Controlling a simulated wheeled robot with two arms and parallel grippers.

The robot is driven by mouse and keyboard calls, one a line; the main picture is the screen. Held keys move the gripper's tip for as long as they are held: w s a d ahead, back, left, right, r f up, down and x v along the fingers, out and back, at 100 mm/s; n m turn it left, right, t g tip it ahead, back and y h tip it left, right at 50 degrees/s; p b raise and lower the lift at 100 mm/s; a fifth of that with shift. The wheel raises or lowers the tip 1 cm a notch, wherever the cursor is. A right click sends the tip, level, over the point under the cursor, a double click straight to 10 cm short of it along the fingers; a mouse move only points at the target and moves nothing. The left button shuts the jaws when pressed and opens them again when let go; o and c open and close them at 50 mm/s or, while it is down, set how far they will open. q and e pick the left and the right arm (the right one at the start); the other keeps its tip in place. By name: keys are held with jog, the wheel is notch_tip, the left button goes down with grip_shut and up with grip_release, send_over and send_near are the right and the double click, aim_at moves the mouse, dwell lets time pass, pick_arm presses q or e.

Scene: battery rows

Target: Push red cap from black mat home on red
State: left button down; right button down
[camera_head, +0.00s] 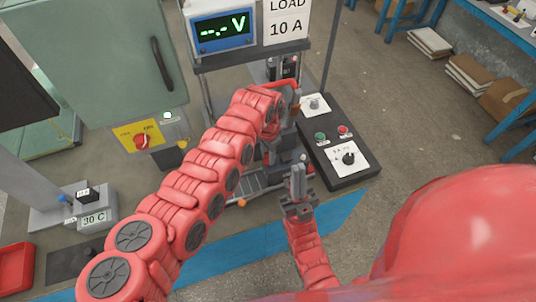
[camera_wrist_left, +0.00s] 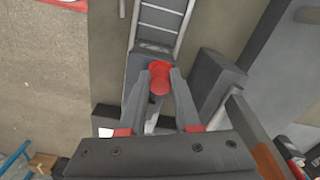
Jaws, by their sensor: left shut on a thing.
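In the left wrist view, the red cap (camera_wrist_left: 159,76) sits between the two grey fingers of my left gripper (camera_wrist_left: 160,88), which is shut on it. The cap is over the end of a dark grey block (camera_wrist_left: 146,62); I cannot tell whether they touch. In the head view my left arm reaches to the middle of the bench, and its fingertips and the cap are hidden there. My right gripper (camera_head: 298,185) is in front of the rack, apart from the cap; its finger gap is unclear.
A black control box (camera_head: 335,145) with knobs stands to the right of the grippers. A meter (camera_head: 222,30) reading "--.- V" and a "LOAD 10 A" sign (camera_head: 287,20) are behind. A green cabinet (camera_head: 100,60) and a "30 C" block (camera_head: 95,218) are at left.

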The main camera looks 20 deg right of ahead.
pick_arm(q)
jog(key=shift+f, duration=0.15)
jog(key=shift+c, duration=0.3)
grip_release()
dwell(0.4)
jog(key=shift+r+p, duration=1.5)
jog(key=shift+r, duration=1.05)
jog(key=shift+r+p, duration=0.45)
jog(key=shift+r, duration=0.55)
